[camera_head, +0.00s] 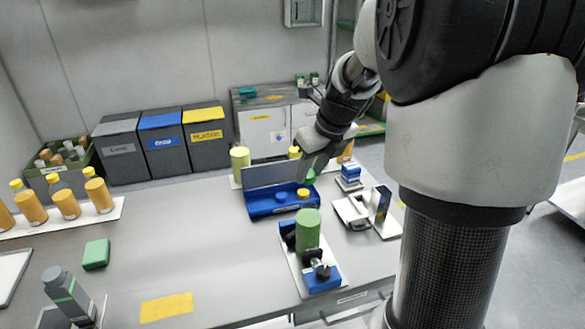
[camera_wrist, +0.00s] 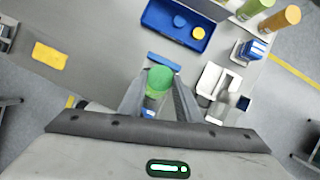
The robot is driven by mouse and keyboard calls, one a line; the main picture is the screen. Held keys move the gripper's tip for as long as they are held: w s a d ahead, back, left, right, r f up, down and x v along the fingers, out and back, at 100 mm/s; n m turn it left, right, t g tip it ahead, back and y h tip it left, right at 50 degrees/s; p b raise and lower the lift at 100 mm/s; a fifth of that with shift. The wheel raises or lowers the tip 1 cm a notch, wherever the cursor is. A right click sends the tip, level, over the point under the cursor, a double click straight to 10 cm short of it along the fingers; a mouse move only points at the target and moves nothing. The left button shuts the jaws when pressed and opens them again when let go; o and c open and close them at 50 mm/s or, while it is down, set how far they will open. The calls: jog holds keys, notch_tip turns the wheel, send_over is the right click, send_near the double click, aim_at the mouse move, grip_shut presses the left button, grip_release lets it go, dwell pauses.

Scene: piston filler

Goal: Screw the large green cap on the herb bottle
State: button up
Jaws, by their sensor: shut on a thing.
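My gripper (camera_wrist: 160,88) is shut on the large green cap (camera_wrist: 160,78), which shows between the two fingers in the wrist view. In the head view the green cap (camera_head: 311,177) shows just below my gripper (camera_head: 314,168), near the right end of the blue tray. A green cylinder, which looks like the herb bottle (camera_head: 307,230), stands upright in a holder with black and blue parts (camera_head: 322,278), in front of the tray. In the head view the cap is apart from it. In the wrist view what lies under the cap is mostly hidden.
The blue tray (camera_head: 262,209) holds a blue cap (camera_head: 281,197) and a yellow cap (camera_head: 303,193). A white device (camera_head: 352,211) stands to the right. Orange bottles (camera_head: 66,203) stand at the left. A green block (camera_head: 96,254) and yellow mat (camera_head: 167,307) lie on the table; its middle is clear.

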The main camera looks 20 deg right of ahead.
aim_at(310, 201)
jog(key=shift+s+d+r, duration=0.1)
jog(key=shift+s+r, duration=0.15)
jog(key=shift+s, duration=0.45)
jog(key=shift+s+f, duration=0.15)
jog(key=shift+s, duration=0.15)
notch_tip(310, 201, down, 3)
jog(key=b, duration=0.3)
jog(key=shift+f+b, duration=0.15)
jog(key=shift+b, duration=0.15)
jog(key=shift+f, duration=0.6)
jog(key=shift+p, duration=0.6)
jog(key=shift+f, duration=1.05)
dwell(1.6)
jog(key=shift+r+m+h+p, duration=0.25)
jog(key=shift+m+p, duration=0.45)
jog(key=shift+p, duration=0.8)
jog(key=shift+a+f+m+h+p, duration=0.2)
jog(key=shift+m+h+p, duration=0.25)
jog(key=shift+m+p, duration=1.2)
jog(key=shift+r+h+p, duration=0.1)
jog(key=shift+h+p, duration=0.2)
jog(key=shift+p, duration=1.95)
